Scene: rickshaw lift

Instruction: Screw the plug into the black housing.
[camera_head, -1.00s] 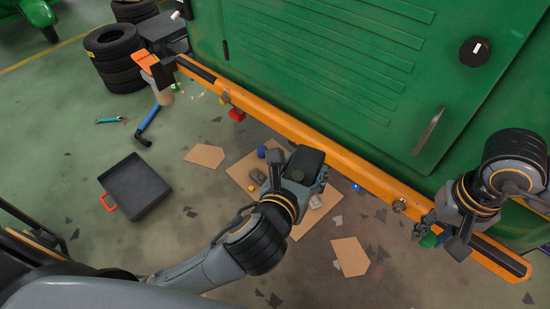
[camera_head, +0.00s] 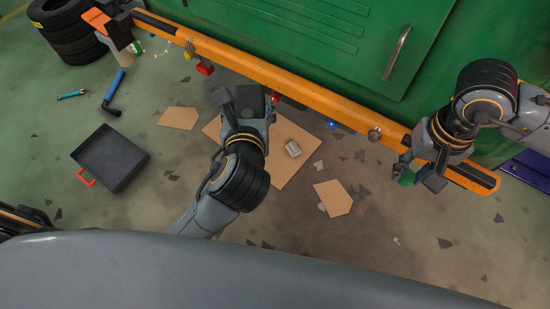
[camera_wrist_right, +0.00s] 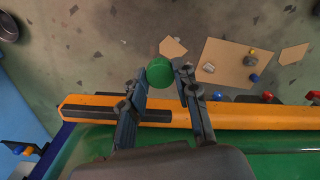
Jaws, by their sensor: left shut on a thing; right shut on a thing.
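The black housing (camera_head: 250,99) is a dark block held by my left gripper (camera_head: 246,114), which is shut on it over the cardboard. A dark patch shows on its face, but I cannot make out its opening clearly. A round green piece, which I take for the plug (camera_head: 407,177), sits between the fingertips of my right gripper (camera_head: 419,174). It also shows in the right wrist view as a green disc (camera_wrist_right: 160,70) between the right fingers (camera_wrist_right: 160,88). The plug and housing are well apart.
An orange beam (camera_head: 300,93) runs along the green vehicle body (camera_head: 310,40), between and close to both grippers. Cardboard sheets (camera_head: 290,135) and a grey part (camera_head: 293,149) lie on the floor. A black tray (camera_head: 110,158) lies at left.

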